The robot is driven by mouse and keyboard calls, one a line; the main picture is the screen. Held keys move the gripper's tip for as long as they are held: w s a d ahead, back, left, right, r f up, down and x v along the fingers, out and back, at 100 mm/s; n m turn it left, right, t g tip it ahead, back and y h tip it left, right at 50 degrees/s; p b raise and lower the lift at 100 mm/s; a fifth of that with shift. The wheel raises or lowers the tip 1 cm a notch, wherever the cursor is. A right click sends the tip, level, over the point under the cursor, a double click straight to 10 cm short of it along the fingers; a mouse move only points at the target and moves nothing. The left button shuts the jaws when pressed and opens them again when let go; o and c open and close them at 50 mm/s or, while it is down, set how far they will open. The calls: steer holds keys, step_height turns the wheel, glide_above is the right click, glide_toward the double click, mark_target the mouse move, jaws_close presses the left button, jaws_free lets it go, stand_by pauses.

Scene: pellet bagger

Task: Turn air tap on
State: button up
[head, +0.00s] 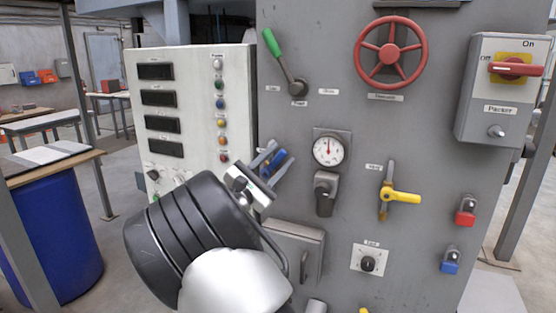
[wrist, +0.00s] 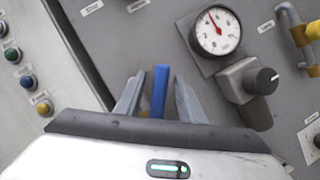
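A blue lever (head: 272,160) sticks out at the left part of the grey machine panel; its base and label are hidden behind my gripper. My gripper (head: 268,162) is open, with one finger on each side of the blue lever. In the wrist view the blue lever (wrist: 160,90) stands between the two fingers, with a gap visible on both sides. A second tap with a yellow handle (head: 402,197) sits on a vertical pipe to the right, its handle pointing right, across the pipe. The labels are too small to read, so I cannot tell which is the air tap.
A round gauge (head: 328,151) and a black knob (head: 325,190) sit just right of my gripper. A green lever (head: 272,43) and a red handwheel (head: 391,53) are above. A white control box (head: 190,120) stands left. A grey box (head: 297,245) is below.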

steer(key=v, duration=1.7)
steer(key=shift+a+f+b, duration=0.15)
steer(key=shift+a+b, duration=0.05)
steer(key=shift+b, duration=0.15)
steer(key=shift+s, duration=0.15)
